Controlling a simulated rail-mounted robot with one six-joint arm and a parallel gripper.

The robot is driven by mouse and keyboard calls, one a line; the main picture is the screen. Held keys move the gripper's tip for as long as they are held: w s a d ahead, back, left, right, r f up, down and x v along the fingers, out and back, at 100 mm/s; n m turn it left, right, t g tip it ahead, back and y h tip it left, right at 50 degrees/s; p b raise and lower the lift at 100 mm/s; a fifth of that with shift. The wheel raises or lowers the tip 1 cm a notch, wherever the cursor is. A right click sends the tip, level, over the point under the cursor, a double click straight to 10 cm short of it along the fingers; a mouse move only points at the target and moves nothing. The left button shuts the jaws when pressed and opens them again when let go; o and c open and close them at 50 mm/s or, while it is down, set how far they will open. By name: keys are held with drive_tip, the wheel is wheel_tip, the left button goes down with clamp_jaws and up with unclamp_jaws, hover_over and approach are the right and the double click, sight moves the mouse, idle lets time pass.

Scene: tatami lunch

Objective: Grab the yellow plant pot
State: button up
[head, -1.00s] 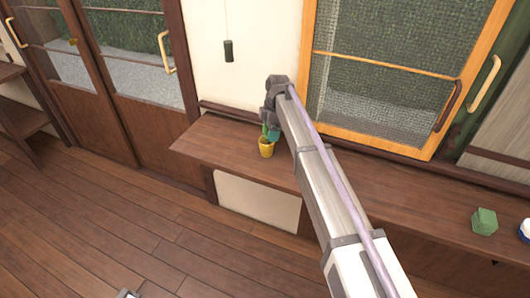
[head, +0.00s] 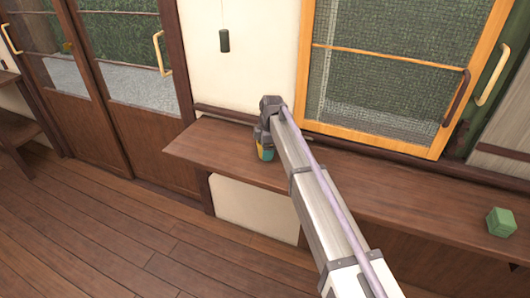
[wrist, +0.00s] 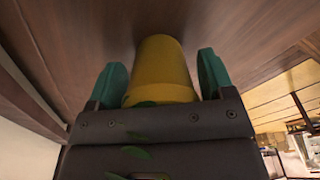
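The yellow plant pot (wrist: 162,72) stands on the brown wooden shelf (head: 215,148), near its left end. In the wrist view it lies between the two teal fingers of my gripper (wrist: 161,80), one on each side. The fingers are spread wide and very close to the pot's sides; I cannot tell if they touch it. Green leaves of the plant (wrist: 145,153) show over the dark gripper body. In the head view my gripper (head: 265,152) is down at the pot and hides most of it.
A dark cylinder (head: 224,40) hangs on a cord by the wall. An orange-framed window (head: 385,62) is behind the shelf. The wooden floor (head: 110,230) at the left is clear.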

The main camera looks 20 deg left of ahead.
drive_tip(key=c, duration=0.7)
wheel_tip(320, 180, up, 10)
drive_tip(key=p, duration=1)
drive_tip(key=shift+c, duration=0.2)
